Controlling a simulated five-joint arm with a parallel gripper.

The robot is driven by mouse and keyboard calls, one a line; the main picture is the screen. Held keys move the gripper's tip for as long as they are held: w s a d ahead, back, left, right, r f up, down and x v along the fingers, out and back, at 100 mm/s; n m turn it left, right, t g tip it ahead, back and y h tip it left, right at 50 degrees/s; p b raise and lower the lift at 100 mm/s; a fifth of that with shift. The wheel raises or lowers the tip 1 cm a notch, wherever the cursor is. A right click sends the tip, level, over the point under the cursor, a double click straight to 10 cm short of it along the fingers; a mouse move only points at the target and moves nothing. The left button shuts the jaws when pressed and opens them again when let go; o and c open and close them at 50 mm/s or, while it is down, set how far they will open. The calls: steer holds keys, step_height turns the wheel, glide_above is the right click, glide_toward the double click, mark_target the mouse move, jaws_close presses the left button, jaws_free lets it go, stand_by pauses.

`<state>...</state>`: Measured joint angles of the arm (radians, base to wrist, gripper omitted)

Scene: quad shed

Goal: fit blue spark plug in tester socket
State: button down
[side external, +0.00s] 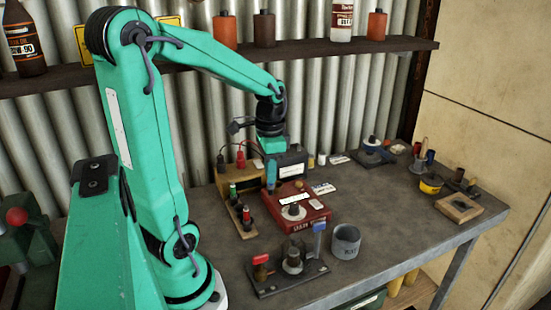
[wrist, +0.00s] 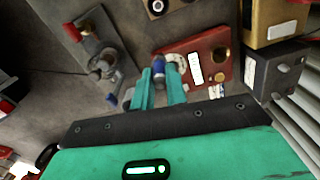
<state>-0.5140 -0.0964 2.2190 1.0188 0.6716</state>
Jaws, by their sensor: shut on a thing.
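The red tester (side external: 308,219) sits mid-bench with a round pale socket (side external: 294,211) on its top. The tester also shows in the wrist view (wrist: 212,68), with its pale socket ring beside the blue plug. My gripper (wrist: 157,82) is shut on the blue spark plug (wrist: 158,66), whose blue body shows between the fingertips. In the side view my gripper (side external: 270,172) is over the tester's back left part, and the plug is hard to make out there. The plug's lower end is hidden, so I cannot tell whether it touches the tester.
A wooden rack (side external: 240,213) with red and green plugs stands left of the tester. A dark fixture (side external: 285,278) with red and blue tops and a grey cup (side external: 346,243) stand in front. A dark box (side external: 290,163) and a tan box (side external: 232,182) stand behind.

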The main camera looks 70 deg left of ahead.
steer(key=w+a+f, duration=0.1)
steer(key=w+a, duration=0.5)
steer(key=a, duration=0.5)
steer(key=shift+w+a, duration=0.15)
steer(key=shift+w, duration=0.25)
steer(key=shift+f, duration=0.2)
steer(key=shift+f, duration=1.85)
steer(key=shift+f, duration=1.75)
stand_by(1.2)
steer(key=c, duration=0.9)
jaws_free()
steer(key=shift+r, duration=0.1)
